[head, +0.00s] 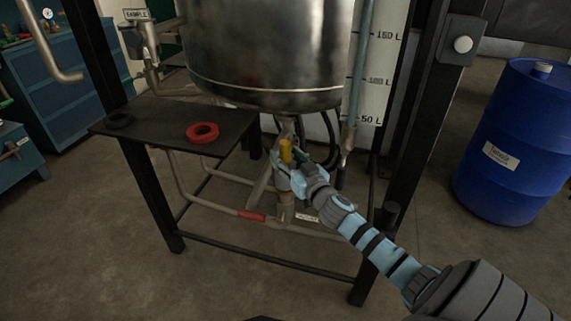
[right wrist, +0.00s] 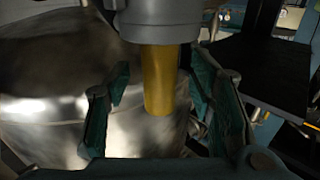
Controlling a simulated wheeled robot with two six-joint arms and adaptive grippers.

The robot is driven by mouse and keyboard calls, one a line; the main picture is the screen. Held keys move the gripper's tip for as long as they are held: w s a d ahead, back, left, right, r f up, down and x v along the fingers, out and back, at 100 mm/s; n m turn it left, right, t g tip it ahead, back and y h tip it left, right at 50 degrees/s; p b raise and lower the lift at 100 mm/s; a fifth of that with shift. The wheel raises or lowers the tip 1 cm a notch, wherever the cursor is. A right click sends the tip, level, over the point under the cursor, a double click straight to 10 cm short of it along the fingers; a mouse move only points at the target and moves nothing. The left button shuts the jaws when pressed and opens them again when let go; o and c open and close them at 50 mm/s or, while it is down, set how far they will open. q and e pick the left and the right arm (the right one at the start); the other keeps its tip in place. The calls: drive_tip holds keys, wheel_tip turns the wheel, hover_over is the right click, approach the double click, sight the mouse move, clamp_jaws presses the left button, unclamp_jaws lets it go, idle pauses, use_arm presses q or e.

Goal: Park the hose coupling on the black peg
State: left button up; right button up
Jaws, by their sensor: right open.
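My right gripper (head: 290,172) is under the tank's bottom outlet in the head view. In the right wrist view it (right wrist: 160,112) is open, with its green-padded fingers on either side of a yellow cylindrical piece (right wrist: 159,82). This piece projects from a grey body (right wrist: 158,18). It also shows in the head view as a small yellow part (head: 286,150). I cannot tell whether it belongs to the hose coupling or to a valve. A short black cylinder (head: 390,214), possibly the black peg, stands by the frame's right front leg. My left gripper is not in view.
The steel tank (head: 265,50) hangs above my right gripper. A dark shelf (head: 165,128) at left bears a red ring (head: 202,132) and a black ring (head: 119,120). Pipes and frame bars crowd the space below. A blue drum (head: 515,145) stands at right.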

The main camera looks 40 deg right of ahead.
drive_tip(key=shift+w+d, duration=0.2)
drive_tip(key=shift+w, duration=0.7)
drive_tip(key=shift+s, duration=0.1)
clamp_jaws()
drive_tip(key=shift+r, duration=0.15)
